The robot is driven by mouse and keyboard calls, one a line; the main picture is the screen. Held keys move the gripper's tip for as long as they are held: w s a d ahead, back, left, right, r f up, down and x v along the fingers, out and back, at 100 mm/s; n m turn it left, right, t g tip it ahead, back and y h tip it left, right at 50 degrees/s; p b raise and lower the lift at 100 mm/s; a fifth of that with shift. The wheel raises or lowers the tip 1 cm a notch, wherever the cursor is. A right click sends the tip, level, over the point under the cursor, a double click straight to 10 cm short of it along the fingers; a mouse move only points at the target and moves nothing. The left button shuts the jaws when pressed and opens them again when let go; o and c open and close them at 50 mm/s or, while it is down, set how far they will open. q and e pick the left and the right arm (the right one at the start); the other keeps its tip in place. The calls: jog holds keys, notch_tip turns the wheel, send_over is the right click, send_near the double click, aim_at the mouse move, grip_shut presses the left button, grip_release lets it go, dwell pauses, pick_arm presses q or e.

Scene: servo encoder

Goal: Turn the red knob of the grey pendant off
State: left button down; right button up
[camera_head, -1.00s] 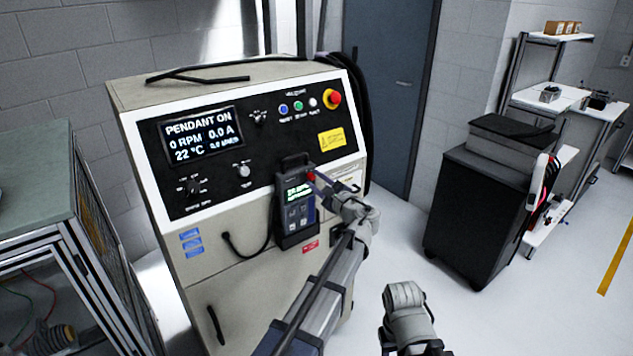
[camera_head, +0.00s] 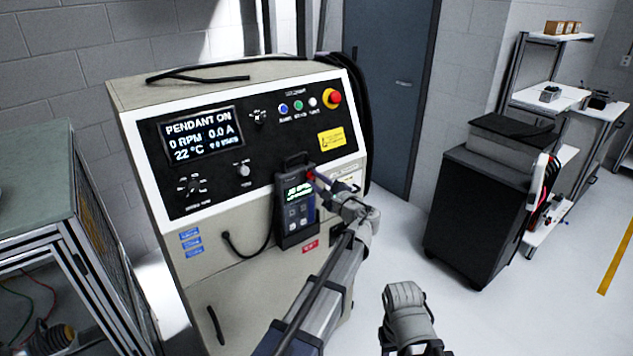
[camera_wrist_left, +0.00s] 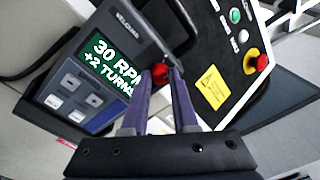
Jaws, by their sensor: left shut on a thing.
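The grey pendant (camera_head: 297,216) hangs upright on the front of the beige machine. In the left wrist view the pendant (camera_wrist_left: 84,108) has a lit green display (camera_wrist_left: 112,66) reading "30 RPM +2 TURNS". The red knob (camera_wrist_left: 160,72) sits at the pendant's upper corner, between the fingertips of my left gripper (camera_wrist_left: 162,80). In the head view my left gripper (camera_head: 318,180) reaches the pendant's upper right side and is shut on the red knob, partly hiding it. My right arm shows at the bottom right, but its fingers are out of view.
The machine's main screen (camera_head: 201,133) reads "PENDANT ON", 0 RPM. A red emergency button (camera_head: 333,97) with a yellow base is at the panel's upper right. A black cabinet (camera_head: 478,205) stands to the right, a bench (camera_head: 35,190) to the left. The floor between machine and cabinet is clear.

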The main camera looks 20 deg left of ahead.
pick_arm(q)
jog(key=n, duration=0.5)
jog(key=shift+b, duration=0.3)
jog(key=n, duration=0.5)
jog(key=shift+y, duration=0.3)
jog(key=shift+n, duration=0.5)
jog(key=c, duration=0.7)
grip_release()
jog(key=shift+b+v, duration=0.4)
jog(key=shift+v, duration=3.5)
jog(key=shift+f, duration=0.1)
